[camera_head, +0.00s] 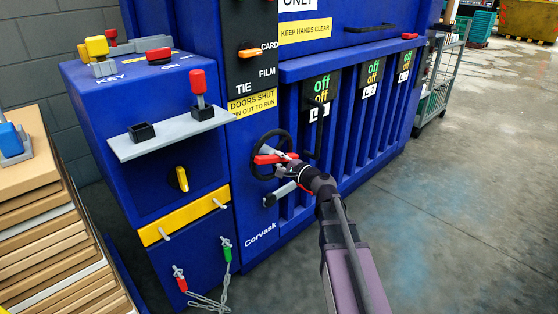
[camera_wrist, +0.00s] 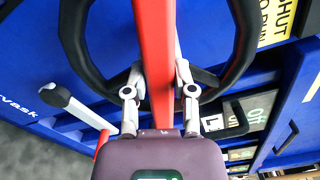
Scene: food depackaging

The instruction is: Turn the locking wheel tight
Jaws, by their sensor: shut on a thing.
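The locking wheel (camera_head: 253,160) has a black round rim and a red bar (camera_head: 266,159) across it. It is on the front of the blue machine, left of the slatted doors. My gripper (camera_head: 286,160) reaches it from the lower right. In the wrist view, my gripper (camera_wrist: 160,88) has one finger on each side of the red bar (camera_wrist: 153,45), inside the black wheel rim (camera_wrist: 244,45). The fingers are closed on the bar. The hub of the wheel is hidden behind the bar and my gripper.
A grey lever with a black knob (camera_head: 270,200) sticks out just below the wheel; it also shows in the wrist view (camera_wrist: 85,115). A grey shelf (camera_head: 170,140) with a red-knobbed lever juts out at left. Stacked cardboard (camera_head: 60,245) stands far left. The floor at right is clear.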

